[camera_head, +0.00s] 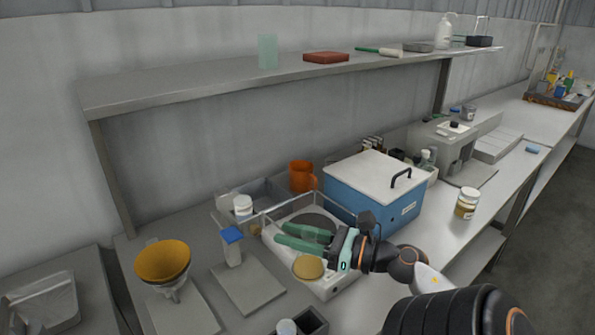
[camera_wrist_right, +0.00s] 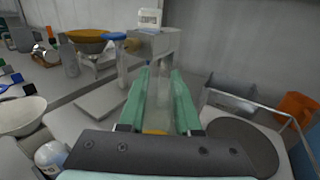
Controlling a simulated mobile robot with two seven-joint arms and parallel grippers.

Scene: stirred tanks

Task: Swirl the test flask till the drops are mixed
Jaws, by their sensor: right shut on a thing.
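My right gripper (camera_head: 282,235) has green fingers and reaches in from the right over the white-framed hotplate-like unit. In the right wrist view its fingers (camera_wrist_right: 161,74) are shut on a clear glass piece, which I take as the flask neck (camera_wrist_right: 160,92). A yellow patch, seemingly the test flask's contents (camera_wrist_right: 155,132), shows low between the fingers. In the head view a yellow round body (camera_head: 308,267) shows just below the fingers, seemingly the flask's bottom. Whether separate drops remain visible in it I cannot tell. My left gripper is not in view.
A blue box with a white lid (camera_head: 375,190) stands close behind the gripper. A blue-capped bottle (camera_head: 232,247), a yellow bowl on a stand (camera_head: 163,262) and an orange jug (camera_head: 301,176) are to the left. A jar (camera_head: 467,204) stands at right near bare bench.

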